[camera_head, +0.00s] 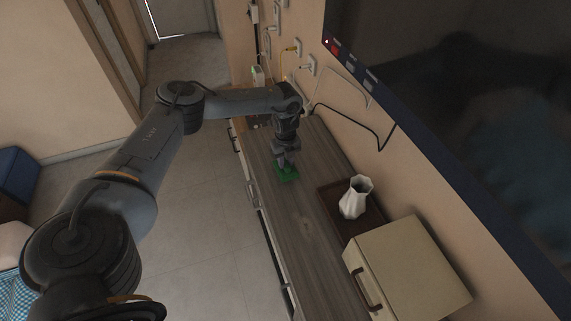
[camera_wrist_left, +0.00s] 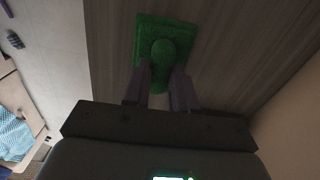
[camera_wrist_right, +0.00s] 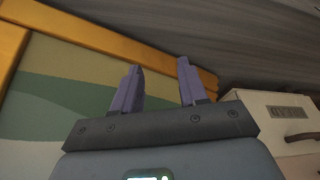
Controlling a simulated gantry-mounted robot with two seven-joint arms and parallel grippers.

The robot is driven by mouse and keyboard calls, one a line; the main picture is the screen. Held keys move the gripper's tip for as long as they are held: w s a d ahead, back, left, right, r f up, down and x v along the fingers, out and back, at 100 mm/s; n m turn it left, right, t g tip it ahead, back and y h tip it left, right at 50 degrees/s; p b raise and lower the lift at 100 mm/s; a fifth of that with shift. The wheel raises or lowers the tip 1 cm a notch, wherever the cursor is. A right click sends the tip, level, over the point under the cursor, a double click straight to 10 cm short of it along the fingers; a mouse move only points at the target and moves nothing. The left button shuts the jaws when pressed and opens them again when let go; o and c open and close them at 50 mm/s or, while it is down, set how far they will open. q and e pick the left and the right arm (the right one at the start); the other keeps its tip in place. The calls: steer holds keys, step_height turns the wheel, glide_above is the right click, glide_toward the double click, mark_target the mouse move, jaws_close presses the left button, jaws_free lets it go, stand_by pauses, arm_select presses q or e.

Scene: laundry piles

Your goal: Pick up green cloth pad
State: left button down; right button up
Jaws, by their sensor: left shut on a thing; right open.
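The green cloth pad (camera_head: 289,176) lies on the wooden cabinet top, towards its far part. In the left wrist view the pad (camera_wrist_left: 146,33) is a square green base with a rounded raised part (camera_wrist_left: 163,62) in the middle. My left gripper (camera_head: 284,163) points down over it. In the left wrist view the left fingers (camera_wrist_left: 161,82) are on either side of the raised part, shut on it. The pad appears to rest on the surface. My right gripper (camera_wrist_right: 158,82) is open, with nothing between its fingers. It does not show in the head view.
A white vase (camera_head: 355,197) stands on a dark tray (camera_head: 335,194) on the cabinet top (camera_head: 306,226). A beige box (camera_head: 412,268) with a handle is nearer. A large screen and cables are on the right wall. In the right wrist view a yellow-framed picture (camera_wrist_right: 110,46) is close to the right gripper.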

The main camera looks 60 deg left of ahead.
arm_select(q)
steer(key=w+d+r+p, duration=0.1)
steer(key=w+d+r, duration=0.1)
steer(key=d+r, duration=0.6)
steer(key=d, duration=0.3)
steer(key=shift+d, duration=0.25)
steer(key=shift+w, duration=0.1)
